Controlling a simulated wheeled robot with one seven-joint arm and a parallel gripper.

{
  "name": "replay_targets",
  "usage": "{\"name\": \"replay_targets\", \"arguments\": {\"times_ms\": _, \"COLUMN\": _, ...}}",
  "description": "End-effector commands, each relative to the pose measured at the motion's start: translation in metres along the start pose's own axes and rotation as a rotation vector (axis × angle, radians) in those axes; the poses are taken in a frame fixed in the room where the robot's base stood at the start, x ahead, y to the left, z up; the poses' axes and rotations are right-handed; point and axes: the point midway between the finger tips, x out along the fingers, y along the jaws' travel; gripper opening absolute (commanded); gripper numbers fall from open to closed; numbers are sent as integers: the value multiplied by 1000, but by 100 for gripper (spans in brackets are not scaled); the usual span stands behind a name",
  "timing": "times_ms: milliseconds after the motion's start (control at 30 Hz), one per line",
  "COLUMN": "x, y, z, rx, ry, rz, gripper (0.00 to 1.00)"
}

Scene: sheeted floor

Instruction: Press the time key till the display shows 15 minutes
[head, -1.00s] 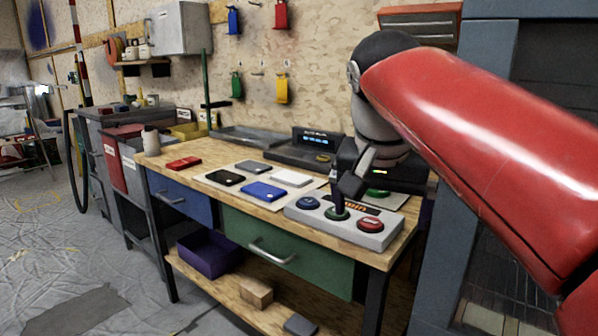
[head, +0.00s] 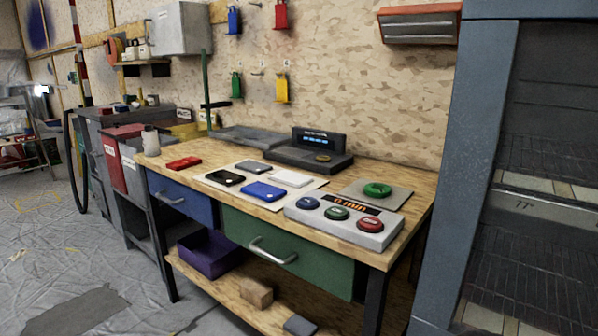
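A light grey key box (head: 343,226) sits at the front right of the wooden workbench (head: 390,258). It has a blue key (head: 307,203) at left, a green key (head: 337,213) in the middle and a red key (head: 369,224) at right. Its dark display (head: 350,203) shows orange text that looks like "0 min". The key labels are too small to read. My gripper and arm are out of the head view, and nothing covers the box.
Behind the box is a grey plate with a green round piece (head: 377,189). A dark device with a blue-lit display (head: 318,141) stands at the back. Several flat cases lie on a pale sheet (head: 222,187) to the left. A tall grey-blue cabinet (head: 470,150) bounds the right.

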Motion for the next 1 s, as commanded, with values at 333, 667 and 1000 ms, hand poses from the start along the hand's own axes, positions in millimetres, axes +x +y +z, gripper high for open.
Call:
{"name": "replay_targets", "arguments": {"times_ms": 333, "x": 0, "y": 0, "z": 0, "rx": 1, "ry": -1, "rz": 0, "gripper": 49}}
{"name": "replay_targets", "arguments": {"times_ms": 667, "x": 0, "y": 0, "z": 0, "rx": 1, "ry": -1, "rz": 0, "gripper": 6}}
{"name": "replay_targets", "arguments": {"times_ms": 1000, "x": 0, "y": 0, "z": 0, "rx": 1, "ry": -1, "rz": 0, "gripper": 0}}
